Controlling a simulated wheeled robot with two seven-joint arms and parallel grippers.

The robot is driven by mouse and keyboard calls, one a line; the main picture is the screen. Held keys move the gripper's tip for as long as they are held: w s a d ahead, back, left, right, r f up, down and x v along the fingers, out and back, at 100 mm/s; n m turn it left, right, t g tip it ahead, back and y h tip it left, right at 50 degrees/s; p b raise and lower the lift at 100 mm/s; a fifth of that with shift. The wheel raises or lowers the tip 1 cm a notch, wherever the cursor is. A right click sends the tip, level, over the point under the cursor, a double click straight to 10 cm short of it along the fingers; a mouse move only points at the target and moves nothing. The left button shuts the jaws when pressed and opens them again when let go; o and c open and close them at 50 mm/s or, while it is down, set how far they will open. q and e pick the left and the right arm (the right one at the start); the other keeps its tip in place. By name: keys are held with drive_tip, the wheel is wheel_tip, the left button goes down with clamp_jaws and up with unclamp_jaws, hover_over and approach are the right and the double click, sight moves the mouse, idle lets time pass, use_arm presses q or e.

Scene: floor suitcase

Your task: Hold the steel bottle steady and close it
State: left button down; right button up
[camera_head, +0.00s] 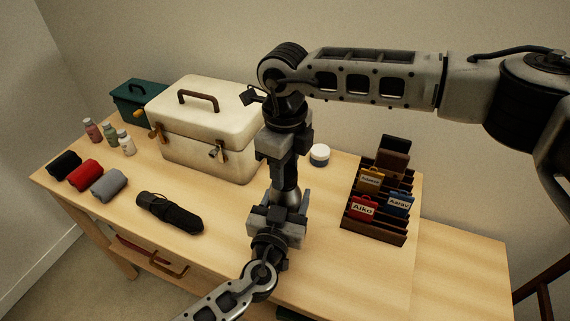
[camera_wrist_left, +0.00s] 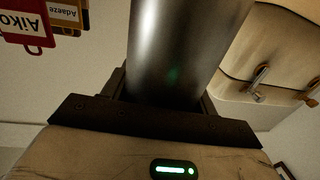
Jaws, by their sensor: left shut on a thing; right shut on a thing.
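The steel bottle (camera_head: 286,198) stands upright between my two grippers, above the front-middle of the table. It fills the middle of the left wrist view (camera_wrist_left: 180,50) as a plain metal cylinder. My left gripper (camera_head: 278,217), coming from the bottom left, is shut around the bottle's body. My right gripper (camera_head: 284,158) points down from above and is shut on the dark top of the bottle, which looks like its cap. The fingers hide most of the cap, and I cannot tell how far it is seated.
A cream case (camera_head: 207,135) stands behind left. A white jar (camera_head: 319,155) and a dark organizer (camera_head: 374,228) with name tags stand right. Bare table lies between.

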drive_tip(key=m, duration=1.6)
drive_tip(key=shift+m, duration=0.4)
drive_tip(key=m, duration=0.7)
drive_tip(key=shift+d, duration=0.1)
drive_tip(key=m, duration=0.7)
drive_tip(key=shift+m, duration=0.4)
drive_tip(key=o, duration=0.9)
